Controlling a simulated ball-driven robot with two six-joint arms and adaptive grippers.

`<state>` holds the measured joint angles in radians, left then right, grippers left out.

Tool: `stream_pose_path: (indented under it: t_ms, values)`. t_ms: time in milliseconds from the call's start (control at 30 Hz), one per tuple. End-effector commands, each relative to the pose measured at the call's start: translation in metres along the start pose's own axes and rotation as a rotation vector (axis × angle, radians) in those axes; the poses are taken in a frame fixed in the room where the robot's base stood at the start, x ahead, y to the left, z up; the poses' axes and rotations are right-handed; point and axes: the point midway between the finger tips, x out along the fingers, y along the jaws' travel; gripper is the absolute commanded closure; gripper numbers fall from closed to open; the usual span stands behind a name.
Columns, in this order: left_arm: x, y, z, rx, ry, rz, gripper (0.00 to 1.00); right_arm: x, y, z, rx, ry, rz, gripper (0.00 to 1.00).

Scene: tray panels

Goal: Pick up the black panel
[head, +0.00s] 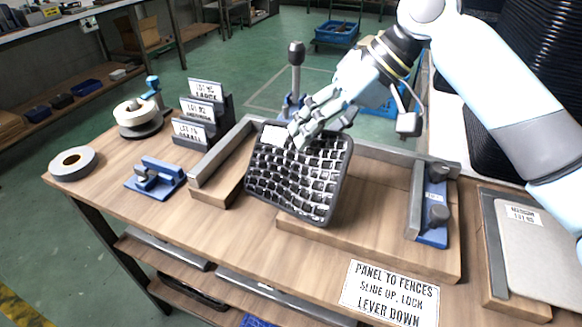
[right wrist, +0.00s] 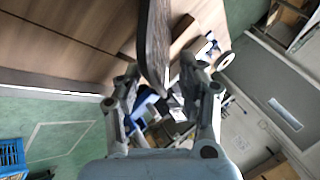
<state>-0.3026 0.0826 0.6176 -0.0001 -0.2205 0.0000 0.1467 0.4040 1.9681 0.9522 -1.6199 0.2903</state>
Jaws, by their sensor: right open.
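The black panel (head: 296,178), with a gridded face and a white label at its top left, stands tilted over the wooden fixture board on the bench. I cannot tell what supports its lower edge. My right gripper (head: 301,132) is open at the panel's upper edge. In the right wrist view, the panel (right wrist: 154,42) shows edge-on as a dark strip reaching between the two spread fingers of the right gripper (right wrist: 160,72). Whether a finger touches it is unclear. My left gripper is not in view.
Metal fences (head: 226,150) edge the fixture, with a blue clamp (head: 434,208) at right. Tape rolls (head: 73,163), a blue tool (head: 156,178) and label cards (head: 205,90) stand at left. A pale panel (head: 530,250) lies at far right.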

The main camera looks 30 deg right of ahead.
Motion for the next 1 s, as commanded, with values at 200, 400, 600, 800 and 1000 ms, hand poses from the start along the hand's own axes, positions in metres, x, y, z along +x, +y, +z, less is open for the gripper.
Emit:
stream_pose_path:
  t_ms: [200, 400, 600, 800, 1000]
  values:
    - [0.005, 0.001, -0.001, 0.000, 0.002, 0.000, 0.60, 0.022, 0.000, 0.000, 0.000, 0.001, 0.000, 0.59]
    - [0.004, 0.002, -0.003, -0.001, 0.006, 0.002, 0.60, 0.022, 0.000, 0.000, -0.001, 0.001, 0.001, 0.59]
    - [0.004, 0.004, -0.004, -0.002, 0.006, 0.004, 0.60, 0.022, 0.000, 0.000, -0.001, 0.001, 0.001, 0.86]
    - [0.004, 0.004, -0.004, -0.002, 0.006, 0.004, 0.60, 0.022, 0.000, 0.000, -0.001, 0.000, 0.001, 1.00]
    - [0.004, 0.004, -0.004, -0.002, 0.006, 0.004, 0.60, 0.022, 0.000, 0.000, -0.001, 0.000, 0.001, 1.00]
